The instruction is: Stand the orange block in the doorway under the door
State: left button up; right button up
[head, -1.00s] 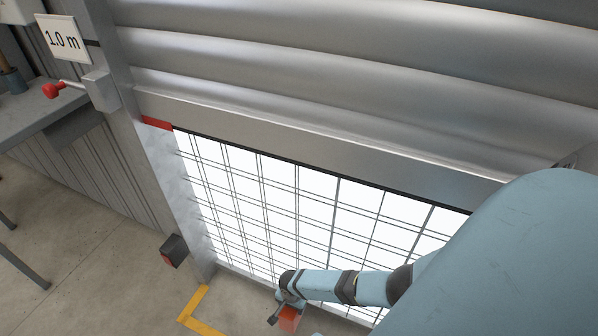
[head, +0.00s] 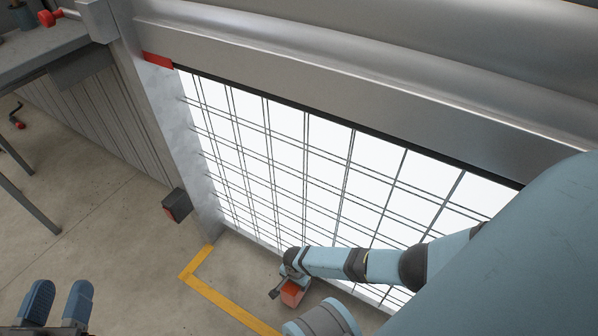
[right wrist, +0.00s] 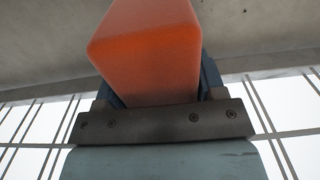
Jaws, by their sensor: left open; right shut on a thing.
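The orange block (head: 292,294) is in my right gripper (head: 283,288), low near the floor on the near side of the doorway in the head view. I cannot tell whether it touches the floor. The right wrist view shows the block (right wrist: 150,50) large between the gripper's fingers (right wrist: 212,78). The grey door (head: 330,75) is partly raised, its dark lower edge above the bright doorway (head: 300,150). My left gripper (head: 60,302) is open and empty at the bottom left, away from the block.
Dark grid lines cross the bright opening. A yellow floor line (head: 228,303) bends near the doorway's left foot. A small dark box with a red face (head: 177,205) sits by the left post. A grey workbench (head: 50,48) stands at far left. The floor between is clear.

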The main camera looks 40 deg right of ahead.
jog(key=shift+f, duration=0.1)
jog(key=o, duration=1)
jog(key=shift+c, duration=0.2)
pick_arm(q)
jog(key=shift+a, duration=0.1)
pick_arm(e)
notch_tip(320, 180, up, 3)
jog(key=shift+f+p, duration=0.2)
jog(key=shift+p, duration=0.8)
notch_tip(320, 180, up, 5)
jog(key=p, duration=0.4)
jog(key=shift+r, duration=0.2)
pick_arm(q)
jog(key=shift+s+d+r+n+y+p, duration=0.1)
jog(key=shift+s+d+r+n+p, duration=0.1)
jog(key=shift+s+r+n+p, duration=0.35)
jog(key=shift+s+d+r+n+y+p, duration=0.1)
jog(key=shift+s+d+r+n+p, duration=0.2)
jog(key=shift+r+n, duration=0.55)
jog(key=shift+s+d+r+n+y+p, duration=0.15)
jog(key=shift+s+r+n+p, duration=0.3)
jog(key=shift+r, duration=0.45)
pick_arm(e)
jog(key=shift+r, duration=2.15)
